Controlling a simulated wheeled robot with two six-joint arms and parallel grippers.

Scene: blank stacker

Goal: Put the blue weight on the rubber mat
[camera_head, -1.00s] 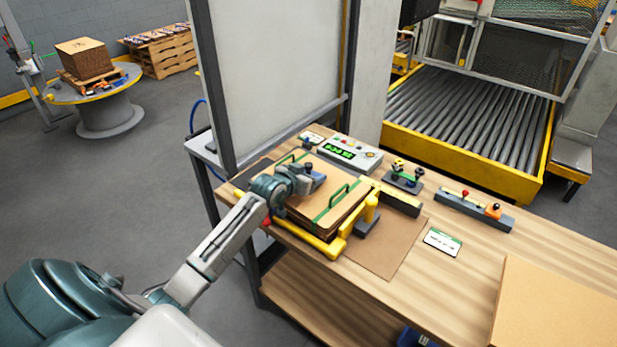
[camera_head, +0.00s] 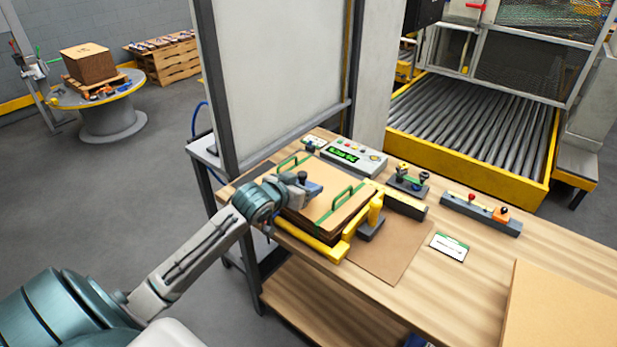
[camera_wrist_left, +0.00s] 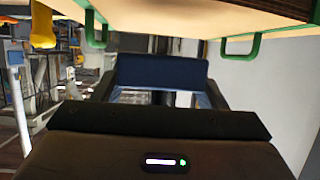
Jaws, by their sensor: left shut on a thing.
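A dark blue weight (camera_head: 313,190) sits at the tip of my left gripper (camera_head: 303,184), above the left part of the stacked brown boards (camera_head: 340,215). The left gripper is shut on the weight; its fingers hide part of it. In the left wrist view the blue weight (camera_wrist_left: 160,72) spans between the dark fingers. A dark flat patch (camera_head: 256,172), which looks like the rubber mat, lies at the table's back left, behind the arm and partly hidden. My right gripper is not in view.
Green handles (camera_head: 349,197) stand up from the stack, and a yellow frame (camera_head: 318,247) borders it. A control box (camera_head: 354,157), small fixtures (camera_head: 408,180) and a label card (camera_head: 449,247) are on the wooden table. A tall grey panel (camera_head: 275,75) rises at the back left.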

